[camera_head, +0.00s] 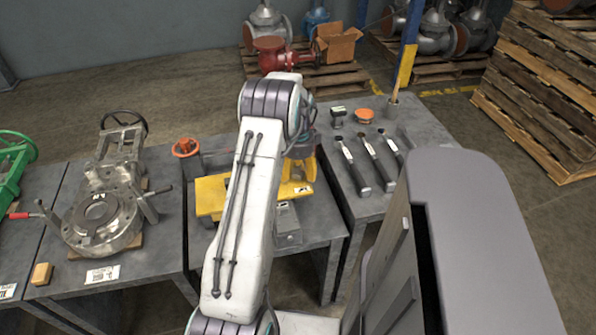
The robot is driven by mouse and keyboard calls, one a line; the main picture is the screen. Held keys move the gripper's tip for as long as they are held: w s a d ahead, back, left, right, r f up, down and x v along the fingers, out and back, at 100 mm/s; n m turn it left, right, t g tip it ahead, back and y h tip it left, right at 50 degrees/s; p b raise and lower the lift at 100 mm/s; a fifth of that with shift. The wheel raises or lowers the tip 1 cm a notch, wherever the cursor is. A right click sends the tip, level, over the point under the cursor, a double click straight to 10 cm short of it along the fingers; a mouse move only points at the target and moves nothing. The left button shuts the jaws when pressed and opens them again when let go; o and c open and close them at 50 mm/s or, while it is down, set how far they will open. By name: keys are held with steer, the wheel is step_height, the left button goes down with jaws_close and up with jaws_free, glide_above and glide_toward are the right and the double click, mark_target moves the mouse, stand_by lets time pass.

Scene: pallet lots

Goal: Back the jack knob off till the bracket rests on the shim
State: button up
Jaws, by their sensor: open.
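A yellow bracket (210,196) lies on the middle grey table, partly hidden behind my arm. More yellow metal shows to the right of the arm. A red-orange handwheel (185,147) stands at the back left of the same table; I cannot tell whether it is the jack knob. My gripper (303,150) is open, over the yellow part at the back right of this table, and mostly hidden by my own wrist. I cannot tell whether it touches anything. No shim can be made out, nor any gap under the bracket.
A grey block (287,226) sits at the table's front. The right table (345,203) holds several hand tools and an orange round part (364,116). On the left table stands a large metal flanged valve (103,215). Pallets with valves stand behind.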

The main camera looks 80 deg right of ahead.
steer(key=shift+c, duration=0.4)
steer(key=c, duration=1.1)
steer(key=shift+n, duration=0.3)
